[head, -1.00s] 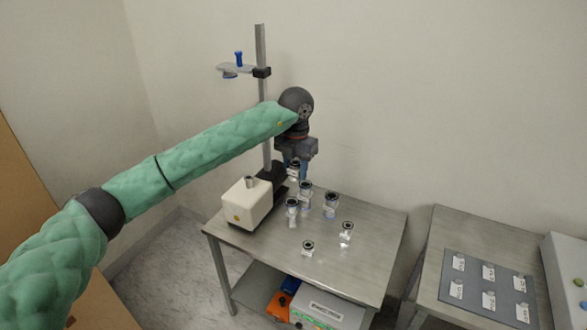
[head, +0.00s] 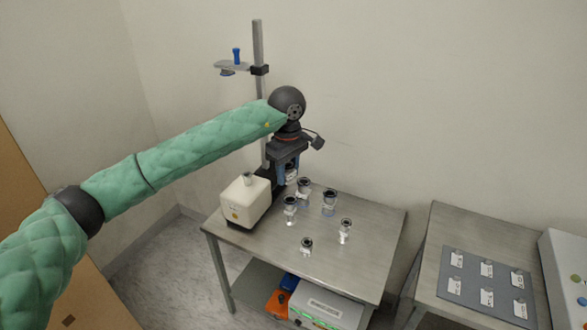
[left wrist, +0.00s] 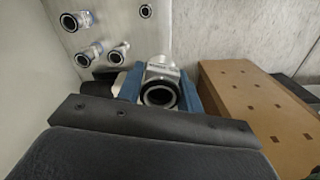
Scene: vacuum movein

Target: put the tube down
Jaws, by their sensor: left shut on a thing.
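My left gripper (head: 288,172) points down over the back left of the metal table, beside the white box. Similar tubes stand on the table close by: one at the back (head: 329,201), one in front (head: 290,205). My right gripper is not in view.
A second table (head: 450,225) holds a grey labelled mat (head: 470,273).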

